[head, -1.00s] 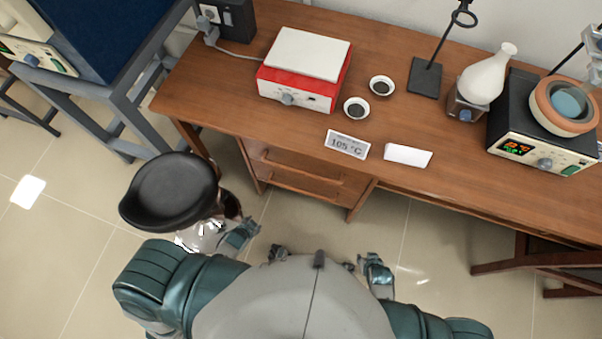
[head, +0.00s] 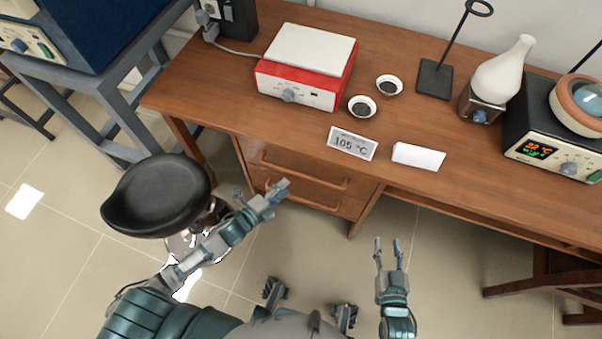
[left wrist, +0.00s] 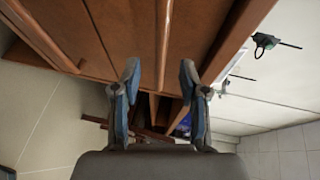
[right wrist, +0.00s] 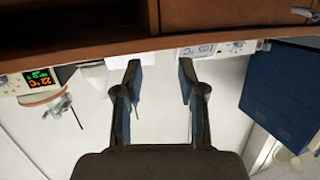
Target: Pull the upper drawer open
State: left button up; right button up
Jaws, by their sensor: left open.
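The upper drawer (head: 290,158) is a brown wooden front under the desk top, with a bar handle (head: 305,171); it looks shut. My left gripper (head: 262,190) is open and empty, in front of the drawers and near the left part of the handle. In the left wrist view, a handle bar (left wrist: 163,40) runs lengthwise ahead, in line with the gap between my open fingers (left wrist: 160,80); it does not look gripped. My right gripper (head: 388,243) is open and empty, in front of the desk, right of the drawers; its fingers also show in the right wrist view (right wrist: 160,78).
The lower drawer (head: 300,194) lies just beneath. A black stool (head: 155,195) stands left, close to my left arm. On the desk are a red-and-white hotplate (head: 300,70), two small dishes, a temperature display (head: 352,144), a white card (head: 418,157) and a white flask (head: 503,72).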

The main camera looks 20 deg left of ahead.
aim_at(301, 175)
pick_arm(q)
jog(key=b+x, duration=0.1)
jog(key=x, duration=0.7)
jog(key=shift+w+d+f+b, duration=0.15)
jog(key=shift+d+b, duration=0.2)
jog(key=shift+d, duration=0.05)
jog(key=shift+w+a, duration=0.15)
pick_arm(e)
jog(key=r+t, duration=0.2)
jog(key=r, duration=0.1)
jog(key=w+r+t+y, duration=0.1)
jog(key=r, duration=0.1)
jog(key=shift+a+t, duration=0.4)
pick_arm(q)
grip_shut()
pick_arm(e)
jog(key=shift+d+f, duration=0.1)
jog(key=shift+d, duration=0.1)
